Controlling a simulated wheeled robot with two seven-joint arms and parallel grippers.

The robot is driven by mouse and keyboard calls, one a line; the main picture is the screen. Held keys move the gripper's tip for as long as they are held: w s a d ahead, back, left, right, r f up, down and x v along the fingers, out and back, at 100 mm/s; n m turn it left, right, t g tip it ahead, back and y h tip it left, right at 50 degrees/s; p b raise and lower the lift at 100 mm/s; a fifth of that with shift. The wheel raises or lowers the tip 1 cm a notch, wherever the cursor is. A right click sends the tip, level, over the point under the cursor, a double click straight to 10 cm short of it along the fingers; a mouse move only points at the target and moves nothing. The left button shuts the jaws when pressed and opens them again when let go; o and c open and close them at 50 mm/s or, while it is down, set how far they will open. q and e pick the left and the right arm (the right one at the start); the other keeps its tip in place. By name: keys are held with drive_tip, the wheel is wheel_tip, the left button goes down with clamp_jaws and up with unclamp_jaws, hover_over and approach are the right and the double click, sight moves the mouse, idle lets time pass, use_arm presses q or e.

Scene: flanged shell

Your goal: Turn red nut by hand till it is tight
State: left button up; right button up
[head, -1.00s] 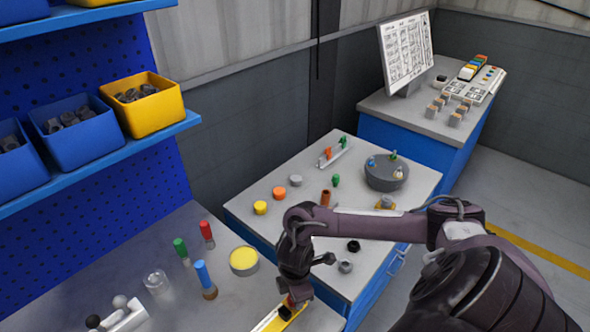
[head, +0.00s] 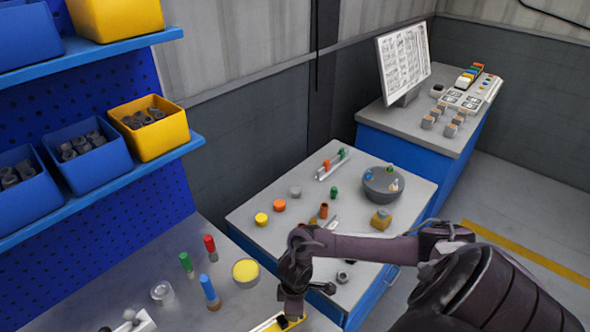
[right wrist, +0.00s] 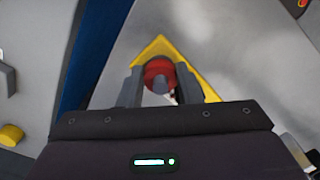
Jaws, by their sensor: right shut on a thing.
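The red nut (right wrist: 156,70) shows in the right wrist view, around a grey stud end, above a yellow plate (right wrist: 205,88). My right gripper (right wrist: 160,82) has a finger on each side of the red nut and is shut on it. In the head view my right gripper (head: 291,311) points down at the yellow piece (head: 268,326) at the near bench's front edge, and hides the nut there. Whether the nut sits flush against the plate cannot be told. My left gripper is in no view.
A yellow-topped round tin (head: 246,271), a blue-handled peg (head: 209,290) and a glass (head: 163,293) stand on the near bench to the left. The side table (head: 245,220) behind my right arm holds several small parts and a grey bowl (head: 383,188).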

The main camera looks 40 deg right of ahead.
idle(0.8)
drive_tip(key=o, duration=1)
wheel_tip(320, 180, up, 8)
drive_tip(key=shift+f, duration=0.1)
